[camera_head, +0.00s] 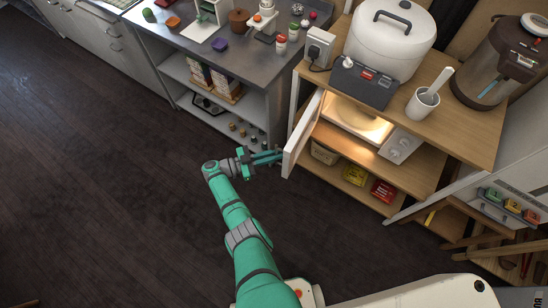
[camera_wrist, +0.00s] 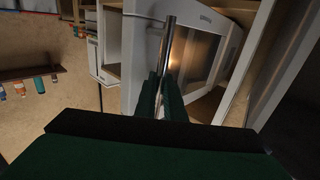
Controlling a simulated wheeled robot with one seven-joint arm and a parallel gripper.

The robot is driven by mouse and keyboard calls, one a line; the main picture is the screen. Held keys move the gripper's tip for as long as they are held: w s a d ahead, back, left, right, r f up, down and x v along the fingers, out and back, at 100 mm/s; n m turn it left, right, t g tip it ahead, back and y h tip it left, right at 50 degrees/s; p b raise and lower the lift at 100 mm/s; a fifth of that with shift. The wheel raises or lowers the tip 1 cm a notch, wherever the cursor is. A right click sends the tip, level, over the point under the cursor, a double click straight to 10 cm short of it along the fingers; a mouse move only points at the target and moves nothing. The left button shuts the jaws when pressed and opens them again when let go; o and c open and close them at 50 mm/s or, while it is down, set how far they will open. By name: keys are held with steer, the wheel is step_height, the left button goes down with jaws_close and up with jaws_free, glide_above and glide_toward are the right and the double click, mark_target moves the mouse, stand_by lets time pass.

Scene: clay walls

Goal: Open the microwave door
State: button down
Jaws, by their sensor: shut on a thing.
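The white microwave sits on the upper shelf of the wooden unit, its cavity (camera_head: 357,120) lit warm and its control panel (camera_head: 401,149) at the right. Its door (camera_head: 302,134) is swung out on the left side and stands partly open. My gripper (camera_head: 272,157) is at the door's outer face. In the wrist view my gripper's green fingers (camera_wrist: 160,98) are shut on the upright metal door handle (camera_wrist: 168,42). The white door (camera_wrist: 141,62) and the warm light also show there. The fingers' contact with the handle is hidden in the head view.
A rice cooker (camera_head: 390,45), a dark scale-like box (camera_head: 362,84) and a white cup (camera_head: 422,104) stand above the microwave. A grey counter (camera_head: 230,60) with small items is at the left. The dark floor (camera_head: 110,170) left of my arm is clear.

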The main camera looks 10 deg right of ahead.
steer(key=shift+w+a+r, duration=0.1)
steer(key=shift+w+r, duration=0.2)
steer(key=shift+w, duration=0.35)
steer(key=c, duration=1.8)
jaws_free()
steer(key=shift+g, duration=0.3)
steer(key=shift+c, duration=0.2)
steer(key=shift+s+f, duration=0.1)
steer(key=shift+a, duration=0.1)
